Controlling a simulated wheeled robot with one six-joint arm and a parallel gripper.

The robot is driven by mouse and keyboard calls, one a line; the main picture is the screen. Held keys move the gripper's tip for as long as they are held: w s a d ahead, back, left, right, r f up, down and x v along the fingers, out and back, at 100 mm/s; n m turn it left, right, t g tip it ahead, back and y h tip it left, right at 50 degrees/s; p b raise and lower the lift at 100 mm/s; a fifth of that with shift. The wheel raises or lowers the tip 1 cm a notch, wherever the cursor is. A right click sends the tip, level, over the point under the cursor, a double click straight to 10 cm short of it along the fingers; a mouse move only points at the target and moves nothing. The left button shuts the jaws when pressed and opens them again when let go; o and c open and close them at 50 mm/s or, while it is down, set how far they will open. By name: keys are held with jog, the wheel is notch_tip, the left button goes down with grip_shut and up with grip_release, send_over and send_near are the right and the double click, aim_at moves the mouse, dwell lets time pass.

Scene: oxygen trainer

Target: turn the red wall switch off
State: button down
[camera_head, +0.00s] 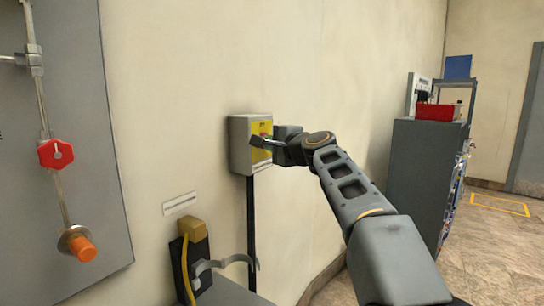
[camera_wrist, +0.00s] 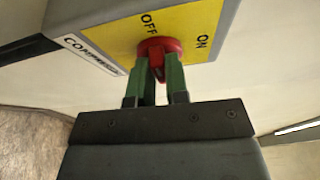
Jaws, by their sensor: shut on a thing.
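The red wall switch (camera_wrist: 158,48) is a round red knob on a yellow plate (camera_wrist: 205,20) marked OFF and ON. In the wrist view its pointed end shows between the green fingers, and OFF stands to the left and ON to the right. The grey switch box (camera_head: 240,150) is fixed to the wall in the head view. My gripper (camera_head: 263,140) is at the front of the box, shut on the switch, and it also shows in the wrist view (camera_wrist: 160,65). In the head view my gripper hides most of the knob.
A grey panel at the left carries a red octagonal knob (camera_head: 56,154) and an orange knob (camera_head: 80,246). A black cable (camera_head: 251,215) runs down from the box. A yellow-topped device (camera_head: 193,232) stands below left. A grey cabinet (camera_head: 412,170) with a red box (camera_head: 437,112) stands at the right.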

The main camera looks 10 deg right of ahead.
jog(key=shift+n+b, duration=0.4)
jog(key=shift+b, duration=0.05)
jog(key=c, duration=1.1)
grip_release()
jog(key=v, duration=0.7)
jog(key=b+v, duration=0.1)
jog(key=v, duration=0.5)
jog(key=shift+s+f+b, duration=0.2)
jog(key=shift+s+b, duration=0.1)
jog(key=shift+s, duration=0.1)
